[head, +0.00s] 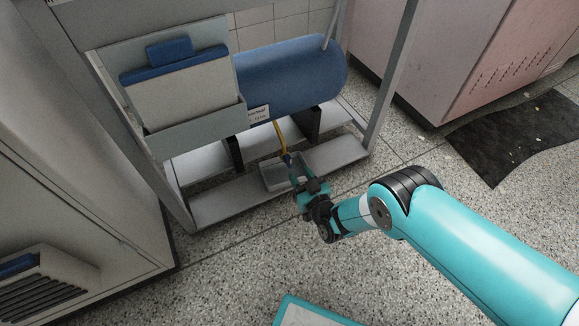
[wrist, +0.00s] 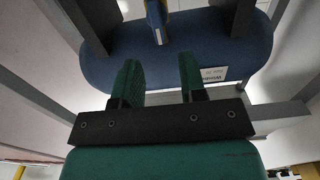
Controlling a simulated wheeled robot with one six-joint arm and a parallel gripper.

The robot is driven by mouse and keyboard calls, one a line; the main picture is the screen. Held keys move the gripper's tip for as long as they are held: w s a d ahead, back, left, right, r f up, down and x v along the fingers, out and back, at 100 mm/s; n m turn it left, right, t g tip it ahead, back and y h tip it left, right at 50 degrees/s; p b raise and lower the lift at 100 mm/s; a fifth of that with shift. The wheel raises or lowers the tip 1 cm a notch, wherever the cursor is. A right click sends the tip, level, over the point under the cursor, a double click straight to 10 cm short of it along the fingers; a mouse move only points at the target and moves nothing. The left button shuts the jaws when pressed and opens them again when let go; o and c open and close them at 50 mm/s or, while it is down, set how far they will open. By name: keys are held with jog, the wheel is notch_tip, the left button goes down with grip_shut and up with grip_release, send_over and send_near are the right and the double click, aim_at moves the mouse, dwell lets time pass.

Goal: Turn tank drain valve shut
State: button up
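The blue tank (head: 290,75) lies on its side in a grey metal frame. It fills the middle of the wrist view (wrist: 175,58), which looks upside down. A yellow drain pipe (head: 280,136) hangs from the tank's underside. In the wrist view, the drain valve with its blue-grey part (wrist: 156,22) shows at the top edge, partly cut off. My gripper (head: 291,166) is low, near the pipe's lower end. Its two green fingers (wrist: 160,65) are apart with nothing between them. The valve lies beyond the fingertips, in line with the gap. Contact cannot be told from the head view.
A shallow grey tray (head: 272,178) sits on the frame's lower shelf (head: 235,204) below the pipe. Dark supports (head: 314,125) hold the tank. A frame post (head: 391,75) stands at right. A grey box with a blue-topped panel (head: 180,95) is at left.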

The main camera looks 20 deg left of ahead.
aim_at(291, 160)
jog(key=shift+w+a+f+b, duration=0.2)
jog(key=shift+w+a+b, duration=0.3)
jog(key=shift+b, duration=0.85)
jog(key=shift+w+a+f+b, duration=0.15)
jog(key=shift+w+a+b, duration=0.35)
jog(key=shift+b, duration=0.8)
jog(key=b+x, duration=0.1)
jog(key=b, duration=0.5)
jog(key=shift+w+a+r, duration=0.1)
jog(key=shift+a, duration=0.15)
jog(key=shift+r+b+x, duration=0.15)
jog(key=shift+b+x, duration=0.25)
jog(key=shift+x, duration=0.35)
jog(key=shift+r+b+x, duration=0.15)
jog(key=shift+b+x, duration=0.2)
jog(key=shift+x, duration=0.35)
jog(key=c, duration=0.7)
